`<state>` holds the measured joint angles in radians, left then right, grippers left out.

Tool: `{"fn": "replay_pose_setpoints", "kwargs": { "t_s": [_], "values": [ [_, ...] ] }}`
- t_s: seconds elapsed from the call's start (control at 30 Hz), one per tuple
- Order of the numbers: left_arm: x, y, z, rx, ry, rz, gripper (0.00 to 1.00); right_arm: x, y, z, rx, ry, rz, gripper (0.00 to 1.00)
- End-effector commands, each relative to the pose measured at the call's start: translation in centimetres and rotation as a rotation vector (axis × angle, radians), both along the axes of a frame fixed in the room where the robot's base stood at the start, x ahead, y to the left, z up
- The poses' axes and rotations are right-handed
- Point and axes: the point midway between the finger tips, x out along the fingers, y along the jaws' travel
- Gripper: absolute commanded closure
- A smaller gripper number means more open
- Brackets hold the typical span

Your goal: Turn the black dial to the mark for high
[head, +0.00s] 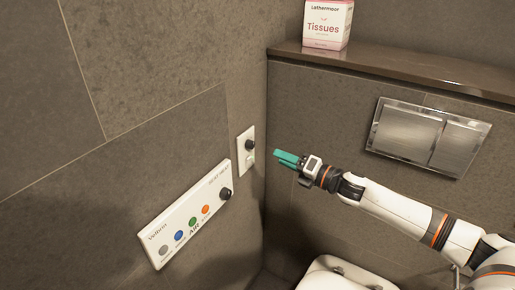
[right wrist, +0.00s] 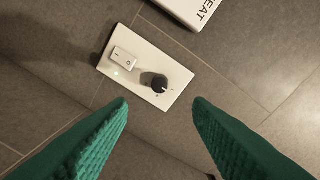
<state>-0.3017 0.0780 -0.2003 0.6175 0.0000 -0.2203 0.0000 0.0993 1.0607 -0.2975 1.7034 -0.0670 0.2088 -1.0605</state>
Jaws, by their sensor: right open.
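A black dial (head: 250,144) sits on a small white wall plate (head: 246,161) near the corner. In the right wrist view the dial (right wrist: 159,83) stands on the plate (right wrist: 147,99) beside a white rocker switch (right wrist: 124,58) and a small green light. Small marks show around the dial, too small to read. My right gripper (head: 287,157), with green fingers, is to the right of the plate. In the right wrist view its fingers (right wrist: 160,105) are open and empty, apart from the dial, which shows between and beyond the tips. My left gripper is not in view.
A white panel (head: 172,221) with several coloured buttons and another black dial (head: 225,194) is on the wall to the lower left. A tissue box (head: 327,24) stands on the ledge (head: 400,66). A metal flush plate (head: 408,131) is behind my arm, and a white toilet (head: 335,277) is below.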

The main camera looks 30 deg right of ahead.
Motion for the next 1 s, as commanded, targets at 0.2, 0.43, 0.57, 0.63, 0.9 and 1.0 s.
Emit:
{"fn": "replay_pose_setpoints", "kwargs": {
  "t_s": [0.2, 0.43, 0.57, 0.63, 0.9, 1.0],
  "values": [
    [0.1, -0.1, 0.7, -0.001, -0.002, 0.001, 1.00, 3.1, 1.5, 0.4, 0.002, -0.004, 0.001, 0.54],
    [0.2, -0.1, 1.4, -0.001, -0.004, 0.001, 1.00, 6.3, 3.1, 0.4, 0.001, -0.004, 0.001, 0.54],
    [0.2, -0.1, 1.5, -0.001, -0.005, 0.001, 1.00, 7.6, 3.7, 0.2, 0.001, -0.003, -0.001, 0.54],
    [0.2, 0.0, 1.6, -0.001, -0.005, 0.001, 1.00, 8.1, 3.9, 0.1, 0.000, -0.002, 0.000, 0.54],
    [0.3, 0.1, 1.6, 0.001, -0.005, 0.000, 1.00, 8.5, 4.2, 0.0, -0.001, 0.000, 0.001, 0.54],
    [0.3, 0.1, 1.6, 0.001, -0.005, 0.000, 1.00, 8.5, 4.2, 0.0, -0.001, 0.000, 0.001, 0.54]
  ]
}}
